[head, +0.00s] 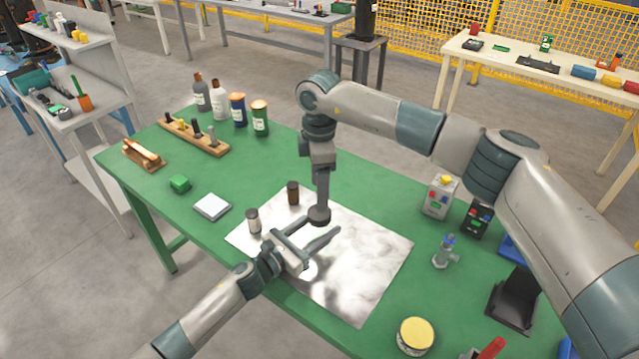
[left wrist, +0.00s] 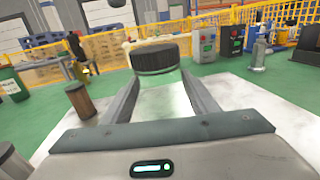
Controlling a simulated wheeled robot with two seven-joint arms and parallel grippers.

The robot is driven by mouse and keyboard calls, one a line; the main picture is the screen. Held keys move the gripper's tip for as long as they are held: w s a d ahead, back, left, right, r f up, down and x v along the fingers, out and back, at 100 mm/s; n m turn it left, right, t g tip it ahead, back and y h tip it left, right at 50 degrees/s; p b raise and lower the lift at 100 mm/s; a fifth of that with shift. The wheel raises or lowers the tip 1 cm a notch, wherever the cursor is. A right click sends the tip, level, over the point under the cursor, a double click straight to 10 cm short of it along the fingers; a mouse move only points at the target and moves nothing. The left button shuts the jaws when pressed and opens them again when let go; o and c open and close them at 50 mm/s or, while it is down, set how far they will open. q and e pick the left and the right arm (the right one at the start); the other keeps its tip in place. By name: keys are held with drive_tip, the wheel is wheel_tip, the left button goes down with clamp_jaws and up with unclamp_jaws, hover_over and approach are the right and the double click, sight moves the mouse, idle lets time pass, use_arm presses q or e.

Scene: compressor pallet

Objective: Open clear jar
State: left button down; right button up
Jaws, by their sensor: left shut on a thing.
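The clear jar shows in the left wrist view (left wrist: 160,98) as a see-through body under a black ribbed lid (left wrist: 157,60). The lid sits level on the jar. My left gripper (head: 308,240) is shut on the jar body, one finger on each side, over the metal sheet. In the head view the dark lid (head: 319,216) shows just beyond the fingers, and the jar body is hard to make out. My right gripper (head: 320,196) points down at the lid, seen edge-on, so its jaw opening is hidden. I cannot tell whether it touches the lid.
A shiny metal sheet (head: 365,262) lies on the green table (head: 220,172). A brown bottle (head: 293,193) and a small dark-capped jar (head: 253,221) stand close by at left. A grey valve (head: 445,252) and a yellow-lidded jar (head: 415,337) are at right. The sheet's right part is clear.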

drive_tip(key=shift+f, duration=3.65)
